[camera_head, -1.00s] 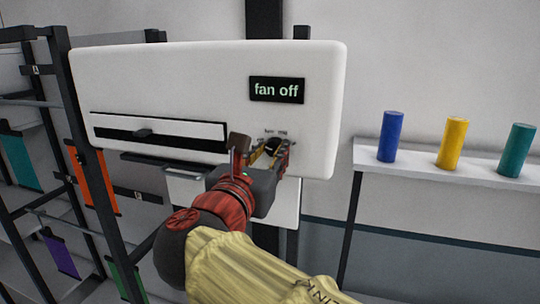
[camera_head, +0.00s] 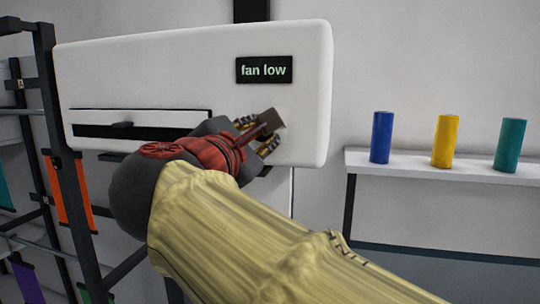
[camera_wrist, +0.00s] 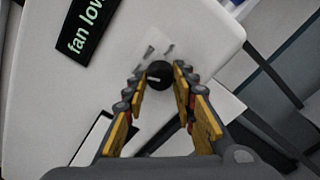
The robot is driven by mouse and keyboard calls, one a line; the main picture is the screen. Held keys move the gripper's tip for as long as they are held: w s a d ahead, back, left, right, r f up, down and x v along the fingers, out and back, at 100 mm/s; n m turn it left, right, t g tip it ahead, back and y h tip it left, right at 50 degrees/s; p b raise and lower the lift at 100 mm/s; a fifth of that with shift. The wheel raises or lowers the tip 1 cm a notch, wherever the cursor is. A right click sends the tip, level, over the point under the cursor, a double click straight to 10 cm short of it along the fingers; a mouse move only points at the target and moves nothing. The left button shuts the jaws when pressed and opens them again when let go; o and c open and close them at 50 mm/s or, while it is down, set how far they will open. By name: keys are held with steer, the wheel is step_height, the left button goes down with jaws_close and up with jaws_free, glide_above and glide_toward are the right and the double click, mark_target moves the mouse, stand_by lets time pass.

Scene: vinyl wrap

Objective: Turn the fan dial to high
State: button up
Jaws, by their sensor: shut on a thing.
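The fan dial (camera_wrist: 159,75) is a small round black knob with a light pointer line, on the front of a white wall unit (camera_head: 180,75). In the wrist view it sits between the fingertips of my gripper (camera_wrist: 158,82), which is shut on it. Faint marks show on the panel just beyond the dial. The display (camera_head: 264,69) reads "fan low" in pale green letters; it also shows in the wrist view (camera_wrist: 86,40). In the head view my gripper (camera_head: 268,138) is at the unit's lower right, rolled over, and hides the dial.
A slot (camera_head: 140,123) with a dark handle runs along the unit's lower left. A shelf (camera_head: 470,168) on the right bears blue, yellow and teal cylinders. A dark rack (camera_head: 58,140) with coloured sheets stands at the left. The wall space between unit and shelf is clear.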

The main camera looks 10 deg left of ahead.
steer(key=m+b, duration=0.5)
steer(key=shift+f+m+b, duration=0.3)
steer(key=shift+b, duration=0.05)
steer(key=m+b, duration=0.8)
steer(key=m, duration=0.1)
steer(key=shift+a+m, duration=0.1)
steer(key=shift+m, duration=0.3)
steer(key=m+b, duration=0.2)
steer(key=m, duration=0.2)
steer(key=shift+b, duration=0.35)
steer(key=shift+r, duration=0.1)
steer(key=o, duration=1)
steer(key=shift+c, duration=0.2)
steer(key=shift+o, duration=1)
steer(key=shift+r, duration=0.15)
